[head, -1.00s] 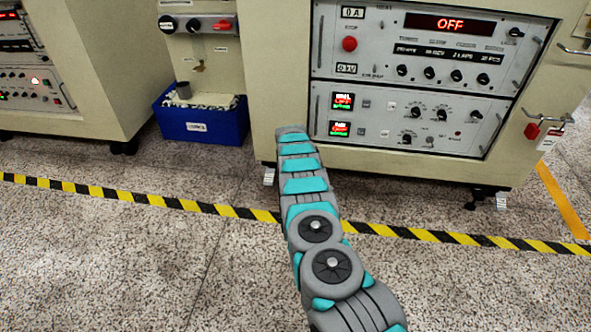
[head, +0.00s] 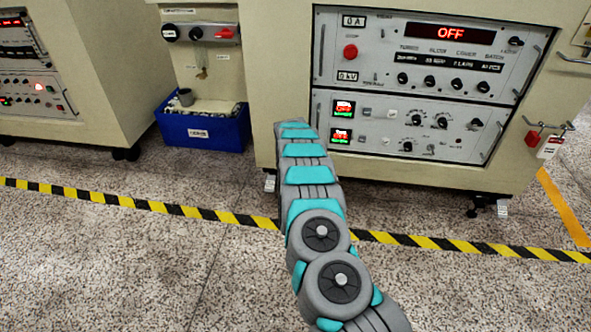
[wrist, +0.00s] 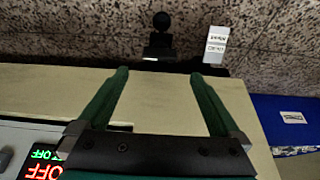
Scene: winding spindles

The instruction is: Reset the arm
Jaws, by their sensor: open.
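My arm (head: 308,175) reaches from the bottom of the head view up toward the front of the cream cabinet (head: 262,85). Its far end covers part of the cabinet's lower left front. My gripper is hidden in the head view. In the wrist view my gripper (wrist: 158,76) is open, its two green fingers wide apart with nothing between them. Behind the fingers is the cabinet's cream face (wrist: 160,100), seen turned over. I cannot tell how far the fingers are from it.
A control panel (head: 430,60) reads OFF on the cabinet. A blue bin (head: 203,130) stands on the floor to the left; it also shows in the wrist view (wrist: 285,115). Another cabinet (head: 95,60) is far left. Yellow-black tape (head: 150,205) crosses the open speckled floor.

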